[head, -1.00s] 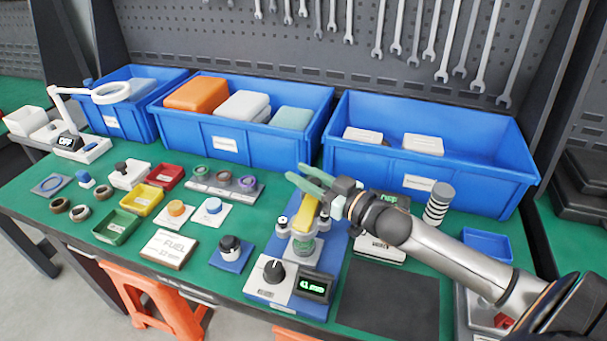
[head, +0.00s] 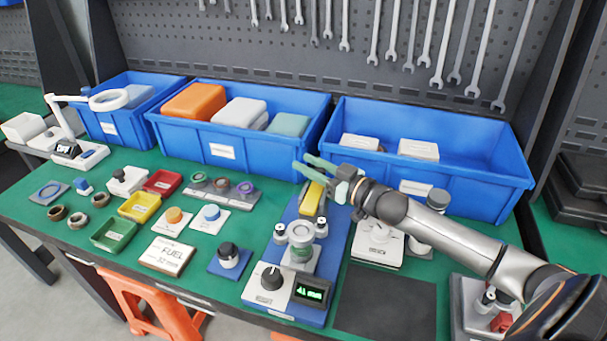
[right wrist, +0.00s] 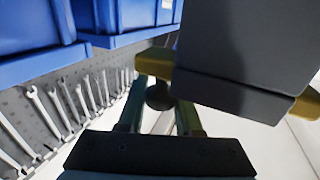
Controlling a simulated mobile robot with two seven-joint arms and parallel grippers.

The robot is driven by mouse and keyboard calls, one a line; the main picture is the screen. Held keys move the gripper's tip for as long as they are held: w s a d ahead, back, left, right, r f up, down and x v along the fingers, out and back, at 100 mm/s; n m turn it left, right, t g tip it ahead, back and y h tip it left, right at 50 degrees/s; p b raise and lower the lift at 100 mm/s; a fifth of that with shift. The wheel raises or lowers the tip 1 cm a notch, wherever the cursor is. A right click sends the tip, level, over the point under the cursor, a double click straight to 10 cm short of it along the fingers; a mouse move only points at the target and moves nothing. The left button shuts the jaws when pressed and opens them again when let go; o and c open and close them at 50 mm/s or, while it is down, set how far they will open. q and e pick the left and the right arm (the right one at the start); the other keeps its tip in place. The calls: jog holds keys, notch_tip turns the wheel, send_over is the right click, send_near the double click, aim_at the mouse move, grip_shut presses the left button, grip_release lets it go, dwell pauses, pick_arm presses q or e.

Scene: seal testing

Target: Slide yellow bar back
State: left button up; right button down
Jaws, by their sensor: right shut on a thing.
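The yellow bar (head: 311,200) lies on the blue base (head: 335,235) of the test fixture, behind its two small posts. The round grey-green seal seat (head: 301,234) in front of it is uncovered. My right gripper (head: 310,167) reaches in from the right with its green fingers at the back end of the bar, shut on it. In the right wrist view, yellow parts (right wrist: 156,63) show beside the fingers, with a large dark block across the upper right; the exact contact is hidden. My left gripper is not in view.
The fixture's front has a black knob (head: 271,277) and a lit display (head: 311,291). Blue bins (head: 425,187) stand close behind the gripper. A white device (head: 378,246) sits under my right arm. A dark mat (head: 388,300) lies clear at front right.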

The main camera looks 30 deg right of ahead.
jog(key=shift+w+d+r, duration=0.1)
jog(key=shift+w+d, duration=0.3)
jog(key=shift+d, duration=0.1)
jog(key=c, duration=0.6)
grip_release()
jog(key=p+v, duration=0.1)
jog(key=v, duration=1.1)
jog(key=shift+s, duration=0.2)
jog(key=shift+s, duration=0.1)
